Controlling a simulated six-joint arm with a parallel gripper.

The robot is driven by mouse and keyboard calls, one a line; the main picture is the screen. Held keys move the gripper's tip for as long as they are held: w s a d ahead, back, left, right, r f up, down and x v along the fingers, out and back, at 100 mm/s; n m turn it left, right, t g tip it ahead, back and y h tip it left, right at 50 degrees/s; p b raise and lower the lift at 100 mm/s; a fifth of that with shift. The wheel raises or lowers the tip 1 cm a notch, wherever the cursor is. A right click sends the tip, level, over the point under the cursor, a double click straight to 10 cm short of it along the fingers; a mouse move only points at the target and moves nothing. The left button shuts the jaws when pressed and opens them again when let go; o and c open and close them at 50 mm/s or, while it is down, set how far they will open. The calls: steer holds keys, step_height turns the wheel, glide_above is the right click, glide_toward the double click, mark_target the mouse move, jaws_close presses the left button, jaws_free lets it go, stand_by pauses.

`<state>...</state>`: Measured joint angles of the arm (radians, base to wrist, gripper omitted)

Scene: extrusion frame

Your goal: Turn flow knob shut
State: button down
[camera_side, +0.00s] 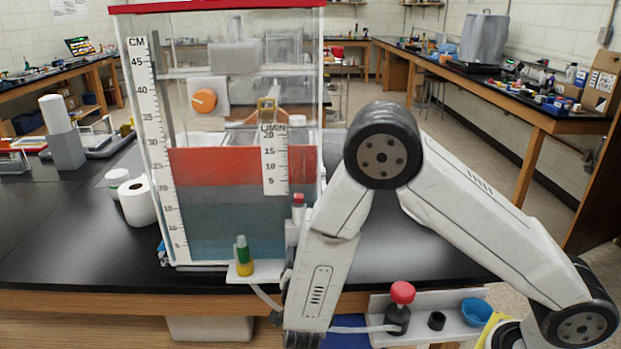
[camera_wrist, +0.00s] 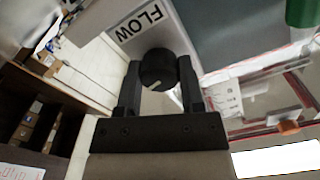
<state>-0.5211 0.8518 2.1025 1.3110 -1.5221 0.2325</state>
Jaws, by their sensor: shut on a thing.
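In the wrist view, the black flow knob (camera_wrist: 158,70) sits on a pale panel (camera_wrist: 143,30) marked FLOW. A white pointer line shows on the knob's lower part. My gripper (camera_wrist: 159,76) has its two black fingers on either side of the knob and is shut on it. In the side view, my arm stands in front of the tank (camera_side: 235,215), with its end low at the tank's front right corner. There the gripper's fingers and the knob are hidden behind my arm.
A shelf with a green-and-yellow vial (camera_side: 243,256) juts out left of my arm. A red-topped black bottle (camera_side: 399,305) and a blue bowl (camera_side: 476,311) stand on a low tray at right. A paper roll (camera_side: 138,202) stands left of the tank.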

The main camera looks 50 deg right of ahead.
steer(key=shift+m, duration=1.5)
steer(key=shift+c, duration=1.1)
jaws_free()
steer(key=shift+s+a, duration=0.1)
steer(key=v, duration=0.7)
steer(key=shift+s+a, duration=0.2)
steer(key=shift+s, duration=0.05)
steer(key=shift+w, duration=0.1)
